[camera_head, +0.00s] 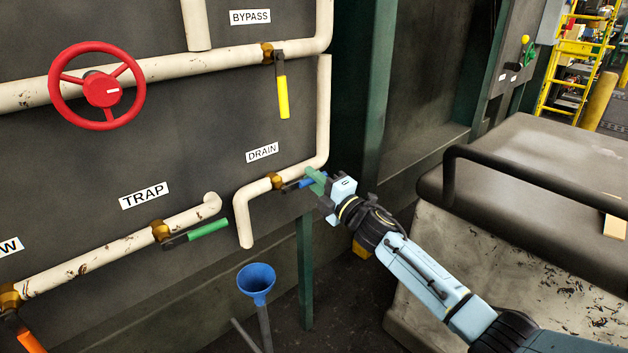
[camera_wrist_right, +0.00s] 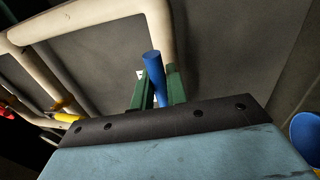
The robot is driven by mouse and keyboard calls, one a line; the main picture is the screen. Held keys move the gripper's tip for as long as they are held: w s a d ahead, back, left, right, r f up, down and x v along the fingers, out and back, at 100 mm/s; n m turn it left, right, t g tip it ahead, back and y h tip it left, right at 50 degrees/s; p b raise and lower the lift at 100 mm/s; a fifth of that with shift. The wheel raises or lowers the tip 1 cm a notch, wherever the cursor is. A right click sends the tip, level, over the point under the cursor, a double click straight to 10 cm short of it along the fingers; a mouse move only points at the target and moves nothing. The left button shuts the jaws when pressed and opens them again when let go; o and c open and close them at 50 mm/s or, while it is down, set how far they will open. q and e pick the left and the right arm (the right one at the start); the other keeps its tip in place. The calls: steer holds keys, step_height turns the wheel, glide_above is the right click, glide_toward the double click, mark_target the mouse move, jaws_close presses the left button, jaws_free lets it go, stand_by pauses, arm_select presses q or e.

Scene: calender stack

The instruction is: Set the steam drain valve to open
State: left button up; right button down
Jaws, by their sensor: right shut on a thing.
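The drain valve (camera_head: 276,181) is a brass body on a cream pipe below the DRAIN label (camera_head: 262,152). Its blue lever (camera_head: 291,187) points right, roughly along the short pipe run. My right gripper (camera_head: 314,182) is shut on the blue lever near its outer end. In the right wrist view the blue lever (camera_wrist_right: 153,68) stands between the two green fingers of my right gripper (camera_wrist_right: 159,88), its tip showing past them. Part of the lever is hidden by the fingers in the head view. My left gripper is not in view.
The bypass valve's yellow lever (camera_head: 283,97) hangs down above. The trap valve's green lever (camera_head: 208,228) lies to the left. A red handwheel (camera_head: 97,86) is at upper left. A blue funnel (camera_head: 256,281) stands below the drain pipe. A grey machine with a black rail (camera_head: 447,171) is at right.

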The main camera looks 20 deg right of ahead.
steer(key=shift+r, duration=0.15)
steer(key=c, duration=1.5)
jaws_free()
steer(key=shift+o, duration=0.2)
